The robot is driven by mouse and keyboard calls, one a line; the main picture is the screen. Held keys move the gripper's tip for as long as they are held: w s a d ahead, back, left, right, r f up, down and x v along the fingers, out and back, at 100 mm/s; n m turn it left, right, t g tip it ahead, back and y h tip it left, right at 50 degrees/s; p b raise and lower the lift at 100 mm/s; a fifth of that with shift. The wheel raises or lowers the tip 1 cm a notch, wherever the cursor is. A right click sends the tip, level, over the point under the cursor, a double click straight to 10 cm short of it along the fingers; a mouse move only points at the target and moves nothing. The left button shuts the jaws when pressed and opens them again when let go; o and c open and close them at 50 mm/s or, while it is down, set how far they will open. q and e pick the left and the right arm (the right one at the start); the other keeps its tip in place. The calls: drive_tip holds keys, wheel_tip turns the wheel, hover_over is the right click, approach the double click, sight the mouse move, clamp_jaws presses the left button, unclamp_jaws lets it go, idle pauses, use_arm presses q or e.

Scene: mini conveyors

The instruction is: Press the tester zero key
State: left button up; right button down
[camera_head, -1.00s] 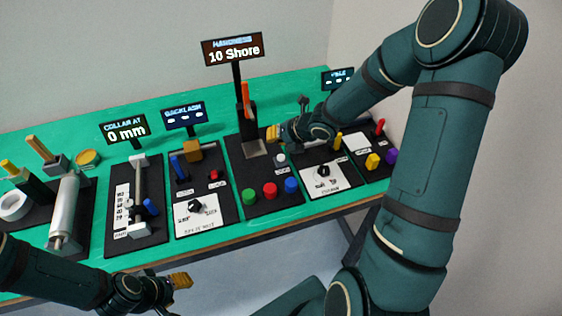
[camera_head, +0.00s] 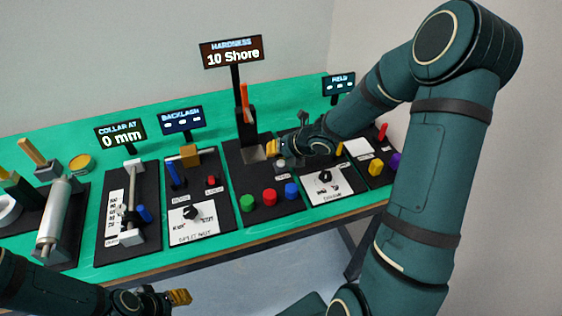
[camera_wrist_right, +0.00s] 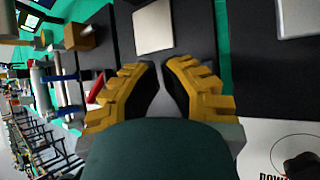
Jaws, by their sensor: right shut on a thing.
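The hardness tester (camera_head: 229,160) is a dark board with a post, an orange lever (camera_head: 246,100) and a sign (camera_head: 232,52) reading "10 Shore". A small pale grey key (camera_head: 281,164) with an unreadable label sits on its right side; I cannot tell whether it is the zero key. My right gripper (camera_head: 275,149) is just above and beside this key. In the right wrist view its yellow fingers (camera_wrist_right: 162,66) are drawn together over the dark board; what they grip is not clear. My left gripper (camera_head: 180,297) hangs low in front of the table, its jaws unclear.
Green (camera_head: 248,202), red (camera_head: 269,197) and blue (camera_head: 291,191) buttons stand along the tester's front. The backlash station (camera_head: 222,205) is to the left, and a board with a dial (camera_head: 324,177) is to the right. Green table surface (camera_head: 60,135) shows behind the boards.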

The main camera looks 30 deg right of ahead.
sight(277, 162)
drive_tip(key=shift+f, duration=0.15)
idle(0.8)
drive_tip(key=shift+f+b, duration=0.3)
drive_tip(key=shift+b, duration=0.25)
drive_tip(key=shift+f+b, duration=0.55)
drive_tip(key=shift+b, duration=0.05)
idle(0.6)
drive_tip(key=shift+r, duration=0.1)
drive_tip(key=shift+r+p, duration=0.8)
drive_tip(key=shift+r, duration=0.05)
wheel_tip(277, 162, up, 5)
drive_tip(key=p, duration=0.4)
drive_tip(key=shift+r, duration=0.1)
idle(0.9)
